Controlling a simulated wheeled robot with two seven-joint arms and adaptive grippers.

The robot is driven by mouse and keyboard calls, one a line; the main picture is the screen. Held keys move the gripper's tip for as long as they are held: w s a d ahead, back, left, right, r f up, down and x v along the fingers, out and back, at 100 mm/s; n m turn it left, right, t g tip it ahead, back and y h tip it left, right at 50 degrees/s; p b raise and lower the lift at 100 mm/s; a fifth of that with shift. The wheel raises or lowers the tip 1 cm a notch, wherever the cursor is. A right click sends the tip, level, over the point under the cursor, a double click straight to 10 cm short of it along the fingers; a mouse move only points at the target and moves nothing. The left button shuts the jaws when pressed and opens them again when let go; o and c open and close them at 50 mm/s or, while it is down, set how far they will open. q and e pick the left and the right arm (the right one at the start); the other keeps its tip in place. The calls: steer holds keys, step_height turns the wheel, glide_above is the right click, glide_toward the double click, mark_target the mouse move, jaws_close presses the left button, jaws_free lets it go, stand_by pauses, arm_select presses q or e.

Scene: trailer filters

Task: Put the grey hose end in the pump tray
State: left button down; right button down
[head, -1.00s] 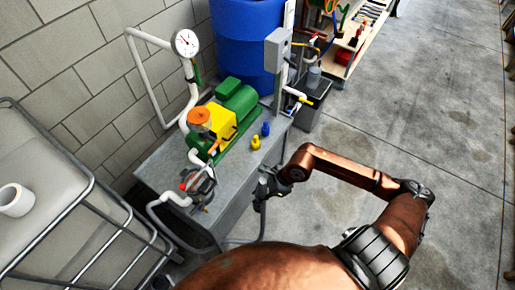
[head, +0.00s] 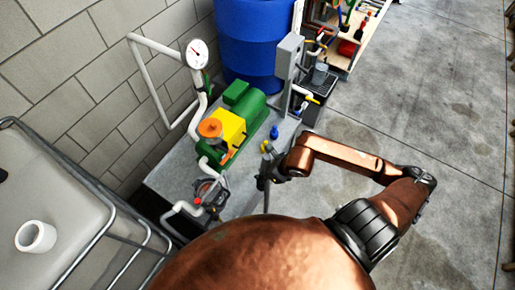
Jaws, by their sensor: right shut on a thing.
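My right gripper (head: 264,172) is shut on the grey hose end, at the front right edge of the grey pump tray (head: 240,170). The jaws hide most of the hose end; the grey hose (head: 267,198) hangs down below them. The tray carries a green and yellow pump (head: 232,122) with an orange cap (head: 210,128). A yellow fitting (head: 265,147) shows just behind the gripper, partly hidden, and a blue fitting (head: 274,132) stands beyond it. I cannot tell whether the gripper touches the tray. My left gripper is out of view.
A pressure gauge (head: 197,54) on white pipes stands at the pump's back left. A blue drum (head: 250,45) and a grey box (head: 289,57) stand behind. A caged tank (head: 60,215) fills the left. The concrete floor (head: 430,110) at right is clear.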

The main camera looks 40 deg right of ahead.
steer(key=w+d+f+b, duration=0.2)
steer(key=w+d+f, duration=0.1)
steer(key=w+f, duration=0.9)
steer(key=shift+w+d+f+b, duration=0.25)
steer(key=shift+w+f+b, duration=0.1)
steer(key=shift+w, duration=0.45)
steer(key=shift+f, duration=0.1)
steer(key=c, duration=1.8)
jaws_free()
steer(key=p+v, duration=0.2)
steer(key=v, duration=1)
